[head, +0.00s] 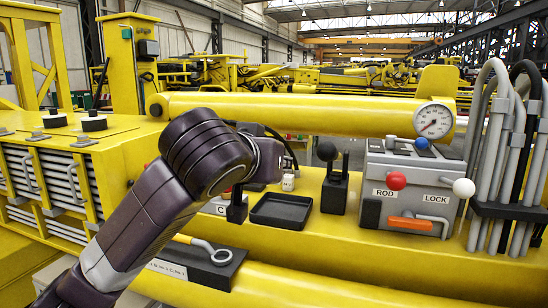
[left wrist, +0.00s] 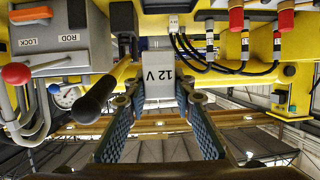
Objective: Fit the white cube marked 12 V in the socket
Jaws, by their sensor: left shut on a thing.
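The white cube marked 12 V (left wrist: 158,78) is between the two blue-padded fingers of my left gripper (left wrist: 159,94) in the left wrist view. The fingers are shut on its sides, and the 12 V mark reads upside down there. In the head view my left arm reaches in from the left and its dark wrist hides the gripper's fingers. A small whitish piece (head: 288,182) shows just right of the wrist; I cannot tell whether it is the cube. I cannot make out the socket in either view. My right gripper is not in view.
A black tray (head: 281,211) lies on the yellow beam. A black lever (head: 338,178) stands right of it, and its handle (left wrist: 95,99) is close left of the gripper. A grey ROD/LOCK control box (head: 412,185) is further right. Red-capped hose fittings (left wrist: 236,17) are nearby.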

